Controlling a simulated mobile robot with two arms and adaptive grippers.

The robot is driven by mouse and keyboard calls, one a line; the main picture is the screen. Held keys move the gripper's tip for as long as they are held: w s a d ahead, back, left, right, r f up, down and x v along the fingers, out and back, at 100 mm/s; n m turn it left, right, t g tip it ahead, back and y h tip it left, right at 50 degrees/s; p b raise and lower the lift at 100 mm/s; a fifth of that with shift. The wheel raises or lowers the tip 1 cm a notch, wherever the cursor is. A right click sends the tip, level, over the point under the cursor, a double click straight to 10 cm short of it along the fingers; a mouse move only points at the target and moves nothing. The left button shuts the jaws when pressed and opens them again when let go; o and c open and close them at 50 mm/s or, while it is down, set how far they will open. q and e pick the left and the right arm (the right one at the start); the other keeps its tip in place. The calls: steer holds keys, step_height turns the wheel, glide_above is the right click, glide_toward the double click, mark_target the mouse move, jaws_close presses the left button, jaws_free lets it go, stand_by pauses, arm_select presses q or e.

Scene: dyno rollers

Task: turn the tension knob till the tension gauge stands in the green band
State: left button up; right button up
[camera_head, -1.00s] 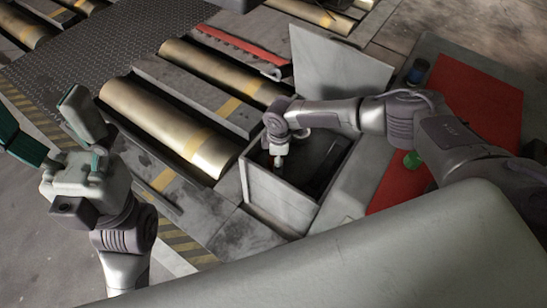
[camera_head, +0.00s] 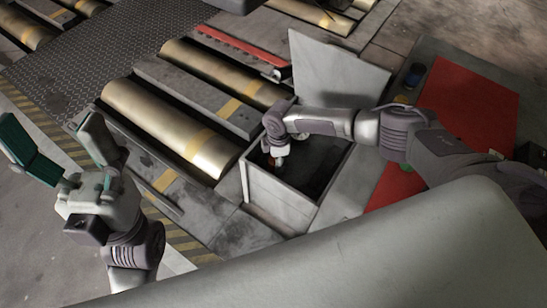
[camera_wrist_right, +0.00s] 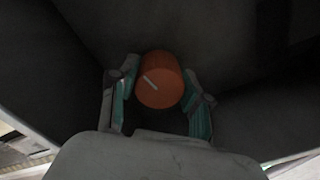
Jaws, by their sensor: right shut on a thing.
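The tension knob (camera_wrist_right: 160,82) is an orange round knob with a white pointer line, inside a dark box; in the right wrist view the line slants from upper left to lower right. My right gripper (camera_wrist_right: 160,100) is shut on the knob, with a teal-padded finger on each side. In the head view my right wrist reaches down into the open grey box (camera_head: 279,203), and the fingers are mostly hidden there. My left gripper (camera_head: 62,150) is open and empty at the left, fingers spread wide. I cannot see the tension gauge in either view.
The box's lid (camera_head: 340,80) stands raised at its back. Brass rollers (camera_head: 165,125) lie left of the box. A red mat (camera_head: 470,105) with a dark blue container (camera_head: 414,74) beside it lies to the right.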

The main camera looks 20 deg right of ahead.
steer(key=o, duration=1.2)
steer(key=shift+c, duration=0.2)
step_height(320, 180, up, 12)
steer(key=shift+r, duration=0.15)
steer(key=shift+a, duration=0.1)
